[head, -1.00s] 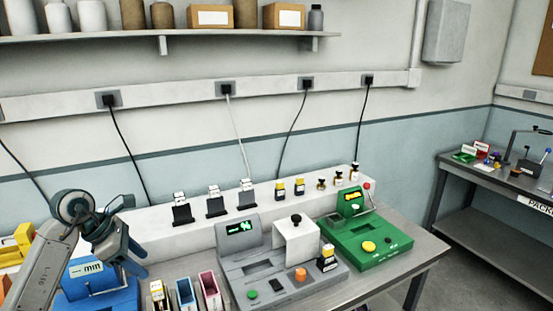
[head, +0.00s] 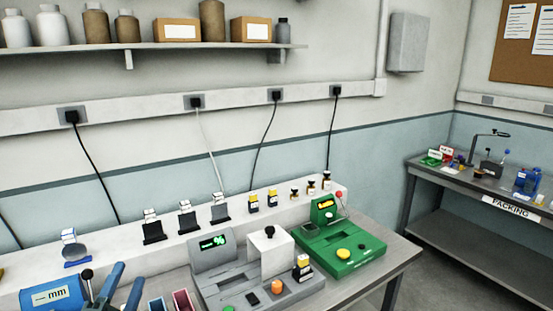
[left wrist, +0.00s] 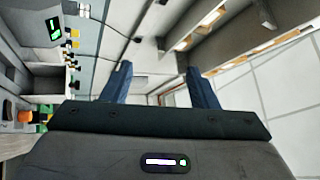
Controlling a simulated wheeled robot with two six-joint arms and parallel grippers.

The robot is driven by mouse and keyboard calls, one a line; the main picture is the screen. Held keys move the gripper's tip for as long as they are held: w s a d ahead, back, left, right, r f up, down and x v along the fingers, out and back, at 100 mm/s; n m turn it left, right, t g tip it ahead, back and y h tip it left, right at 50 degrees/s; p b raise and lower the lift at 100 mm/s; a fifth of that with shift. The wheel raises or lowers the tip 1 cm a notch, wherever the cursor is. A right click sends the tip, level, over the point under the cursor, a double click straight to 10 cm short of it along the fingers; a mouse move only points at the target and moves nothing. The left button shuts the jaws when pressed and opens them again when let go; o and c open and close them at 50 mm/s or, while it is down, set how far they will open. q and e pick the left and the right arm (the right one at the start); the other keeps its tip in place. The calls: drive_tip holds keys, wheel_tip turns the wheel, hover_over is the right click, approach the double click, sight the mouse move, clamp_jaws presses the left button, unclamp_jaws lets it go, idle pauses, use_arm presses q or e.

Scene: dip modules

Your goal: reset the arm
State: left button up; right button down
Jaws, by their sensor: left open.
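My left gripper (head: 122,287) shows at the bottom left of the head view, its two blue fingers pointing up and spread apart. It is empty and stands in front of a blue device marked mm (head: 52,296), partly covering that device. In the left wrist view the two fingers (left wrist: 160,82) are apart with nothing between them, and the room and shelf show beyond. My right gripper is in neither view.
A grey device (head: 215,262) and a green device (head: 345,250) stand on the bench, right of my left gripper. A white ledge (head: 110,255) with small black stands and bottles runs behind. A packing table (head: 440,215) stands at the far right.

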use_arm(q)
drive_tip(key=s+a+f+n+g+y, duration=0.2)
drive_tip(key=s+f+n+g+y, duration=0.1)
drive_tip(key=s+f+n+g, duration=0.4)
drive_tip(key=s+a+f+n+g+y, duration=0.1)
drive_tip(key=s+f+n+g+y, duration=0.3)
drive_tip(key=f, duration=0.6)
drive_tip(key=s+d+f+n+g+h, duration=0.25)
drive_tip(key=s+f+g, duration=0.2)
drive_tip(key=s, duration=0.35)
drive_tip(key=s+d+f+n+g+h, duration=0.2)
drive_tip(key=s+d+f+g+h, duration=0.15)
drive_tip(key=s+f, duration=0.35)
wheel_tip(320, 180, down, 28)
drive_tip(key=a+g+y, duration=0.1)
drive_tip(key=a, duration=0.2)
drive_tip(key=s+a+f+g+b, duration=0.1)
drive_tip(key=s+f, duration=1.8)
drive_tip(key=f, duration=0.2)
drive_tip(key=shift+s+f, duration=0.15)
drive_tip(key=shift+f, duration=0.15)
